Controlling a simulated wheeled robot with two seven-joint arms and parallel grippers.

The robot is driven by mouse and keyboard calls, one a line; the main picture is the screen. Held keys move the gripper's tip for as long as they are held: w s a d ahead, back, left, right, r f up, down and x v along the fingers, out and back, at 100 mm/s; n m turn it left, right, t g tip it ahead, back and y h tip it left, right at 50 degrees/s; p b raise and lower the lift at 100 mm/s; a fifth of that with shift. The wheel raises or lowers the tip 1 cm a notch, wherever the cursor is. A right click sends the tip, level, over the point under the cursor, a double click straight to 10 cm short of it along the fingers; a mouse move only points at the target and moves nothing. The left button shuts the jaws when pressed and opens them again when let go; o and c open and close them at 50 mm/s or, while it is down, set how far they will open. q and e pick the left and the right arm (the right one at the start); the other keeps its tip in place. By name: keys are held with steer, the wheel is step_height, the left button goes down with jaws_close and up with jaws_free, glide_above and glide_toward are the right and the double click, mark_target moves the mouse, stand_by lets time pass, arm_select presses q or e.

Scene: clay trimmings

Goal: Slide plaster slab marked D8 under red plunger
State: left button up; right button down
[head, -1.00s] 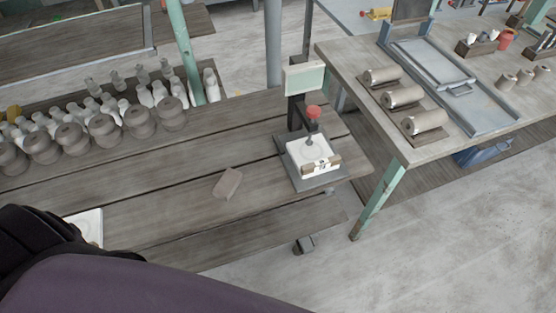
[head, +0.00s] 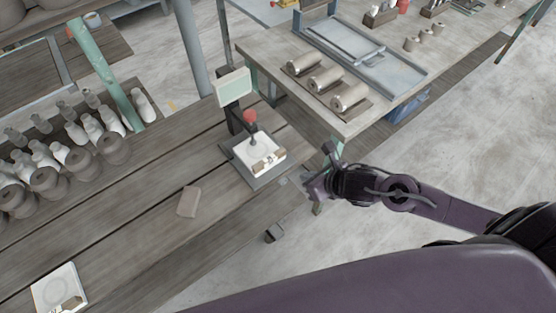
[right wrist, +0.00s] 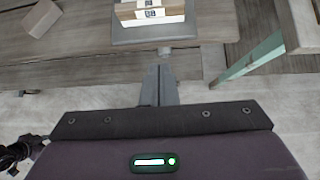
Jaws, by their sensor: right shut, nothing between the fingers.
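A red plunger (head: 250,117) is on a dark upright stand with a pale panel on top. A white slab (head: 243,154) lies on the stand's grey base (head: 262,179) beneath the plunger, with a tan labelled strip at its near side. It also shows in the right wrist view (right wrist: 165,19), where its marking is too small to read. A second white slab (head: 56,281) with a similar strip lies on the bench at lower left, its marking unreadable. My right gripper (head: 318,182) is shut and empty, just right of the stand, past the bench edge. My left gripper is out of view.
A grey-brown block (head: 188,202) lies on the plank bench (head: 130,220) between the two slabs. Several bottles and brown pots (head: 77,160) stand at the left. A second table (head: 345,124) with clay rolls and a grey tray is behind at right.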

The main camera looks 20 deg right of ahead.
steer(key=p, duration=0.2)
glide_toward(272, 163)
step_height(272, 163, down, 3)
steer(key=shift+n, duration=0.4)
steer(key=w, duration=0.1)
steer(key=w+a+p, duration=0.1)
steer(key=w+f+p, duration=0.1)
steer(key=shift+w+a+f, duration=0.1)
steer(key=shift+w+a, duration=0.2)
steer(key=shift+a, duration=0.1)
